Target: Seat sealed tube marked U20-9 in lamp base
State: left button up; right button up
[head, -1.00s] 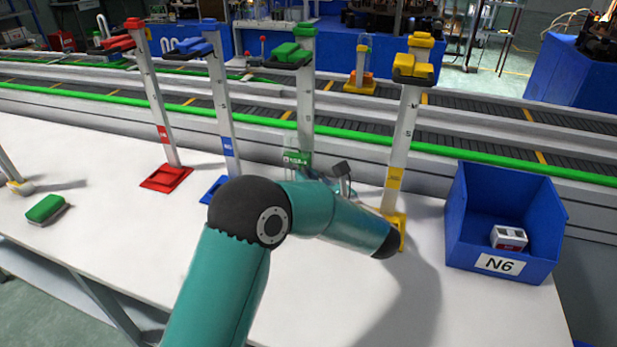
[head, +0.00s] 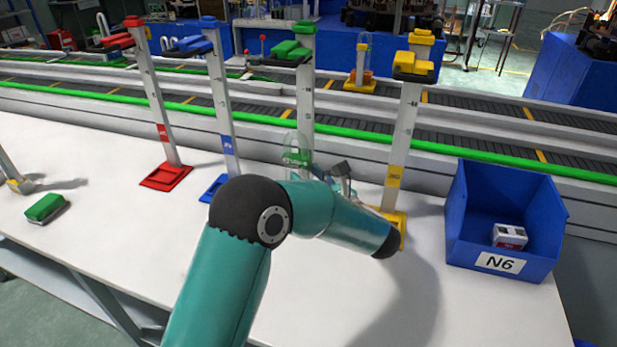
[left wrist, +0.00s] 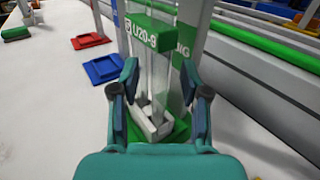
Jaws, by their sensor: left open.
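A clear tube (left wrist: 158,75) stands in the left wrist view with a green block (left wrist: 152,34) marked U20-9 across its upper part. My left gripper (left wrist: 160,78) is open, one finger on each side of the tube. I cannot tell whether the fingers touch it. A white holder on a green plate (left wrist: 180,132) shows below, between the fingers. In the head view the tube's clear rounded top (head: 297,147) shows by the green post, above my left gripper (head: 318,178), which is partly hidden by its arm. No lamp base can be clearly identified. My right gripper is out of view.
Red (head: 157,110), blue (head: 224,110), green (head: 305,95) and yellow (head: 403,130) posts line the table's back edge. A blue N6 bin (head: 465,225) holds a small white item. A green block (head: 45,207) lies left. A conveyor (head: 470,120) runs behind.

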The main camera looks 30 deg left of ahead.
pick_arm(q)
jog(key=v, duration=1.2)
jog(key=shift+f, duration=0.15)
